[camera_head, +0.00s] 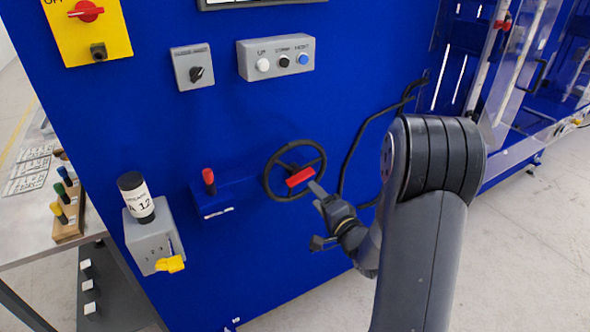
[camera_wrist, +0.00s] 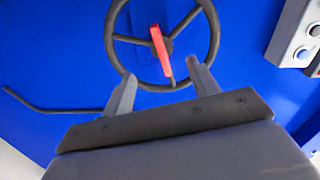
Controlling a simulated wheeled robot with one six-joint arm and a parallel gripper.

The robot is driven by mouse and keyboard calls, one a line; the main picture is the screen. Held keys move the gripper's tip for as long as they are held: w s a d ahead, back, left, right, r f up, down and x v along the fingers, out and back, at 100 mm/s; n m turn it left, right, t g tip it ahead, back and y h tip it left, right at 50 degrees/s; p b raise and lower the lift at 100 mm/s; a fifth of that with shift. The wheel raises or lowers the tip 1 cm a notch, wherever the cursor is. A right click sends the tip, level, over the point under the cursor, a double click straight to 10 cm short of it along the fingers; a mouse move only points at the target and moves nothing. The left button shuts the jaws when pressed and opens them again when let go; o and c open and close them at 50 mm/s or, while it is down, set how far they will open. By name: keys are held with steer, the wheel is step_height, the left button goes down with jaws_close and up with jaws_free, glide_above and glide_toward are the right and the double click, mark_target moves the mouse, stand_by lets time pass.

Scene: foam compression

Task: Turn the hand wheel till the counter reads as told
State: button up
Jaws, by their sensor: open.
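The black hand wheel (camera_head: 295,170) is mounted on the front of a blue cabinet in the head view, with a red bar (camera_head: 300,177) across its middle. In the wrist view the wheel (camera_wrist: 112,42) shows its spokes, and the red bar (camera_wrist: 161,50) runs from the hub toward the rim. My gripper (camera_head: 316,213) is just right of and below the wheel. In the wrist view my gripper (camera_wrist: 160,82) is open, its two fingers spread at the near rim. Whether they touch the rim I cannot tell. No counter reading is legible; a display (camera_head: 262,2) is cut off at the top.
A red-knobbed lever (camera_head: 209,181) and a grey box with a yellow knob (camera_head: 150,240) are left of the wheel. A button box (camera_head: 276,58) and rotary switch (camera_head: 192,68) are above. A black cable (camera_head: 358,145) runs close on the right. Floor right of my arm is clear.

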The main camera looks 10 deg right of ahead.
mark_target(302, 181)
steer(key=p+x, duration=0.1)
steer(key=x, duration=0.9)
steer(key=shift+w+a+p, duration=0.15)
steer(key=shift+w+p, duration=0.05)
steer(key=shift+p, duration=0.1)
jaws_close()
